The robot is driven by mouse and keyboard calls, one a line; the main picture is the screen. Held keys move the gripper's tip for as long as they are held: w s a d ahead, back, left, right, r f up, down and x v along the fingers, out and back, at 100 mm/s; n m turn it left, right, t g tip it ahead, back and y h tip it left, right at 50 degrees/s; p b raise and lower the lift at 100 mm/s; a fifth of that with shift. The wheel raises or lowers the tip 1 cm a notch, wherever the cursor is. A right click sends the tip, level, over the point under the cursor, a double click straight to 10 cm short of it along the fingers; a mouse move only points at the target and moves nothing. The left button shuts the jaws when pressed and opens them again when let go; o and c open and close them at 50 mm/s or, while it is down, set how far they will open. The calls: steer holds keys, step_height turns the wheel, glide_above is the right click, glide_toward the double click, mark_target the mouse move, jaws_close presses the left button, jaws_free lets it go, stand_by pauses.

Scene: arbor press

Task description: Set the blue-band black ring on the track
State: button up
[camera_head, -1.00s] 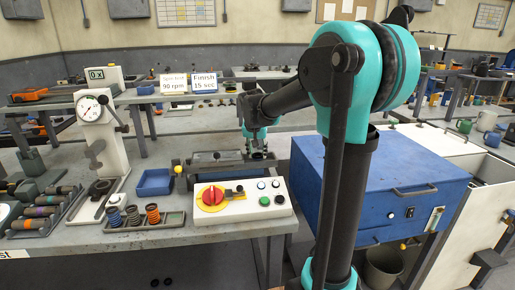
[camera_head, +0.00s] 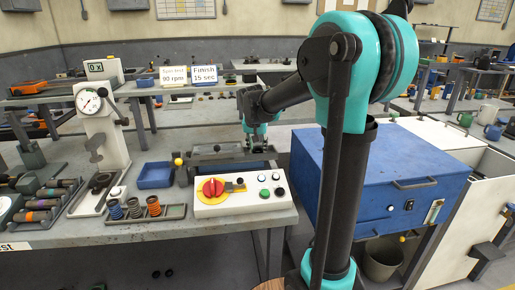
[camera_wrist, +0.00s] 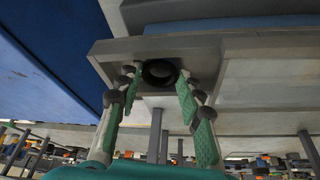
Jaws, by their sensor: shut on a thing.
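A black ring (camera_wrist: 160,72) sits between the fingertips of my gripper (camera_wrist: 158,84) in the wrist view; its blue band cannot be made out. The green-padded fingers are shut on it, one on each side. In the head view my gripper (camera_head: 257,146) is small, at the right end of the long grey track-like fixture (camera_head: 215,159) behind the control box. The ring cannot be made out there. In the wrist view a grey surface (camera_wrist: 245,46) lies close beyond the ring; whether the ring touches it I cannot tell.
The control box (camera_head: 240,195) with a red knob stands in front of the fixture. A blue tray (camera_head: 155,175) and a yellow-knobbed lever (camera_head: 179,162) are to its left. The gauge press (camera_head: 100,130) stands farther left. A large blue cabinet (camera_head: 375,178) is at right.

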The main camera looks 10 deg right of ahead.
steer(key=shift+f, duration=0.3)
steer(key=o, duration=1.3)
steer(key=v, duration=1.2)
steer(key=shift+w, duration=0.1)
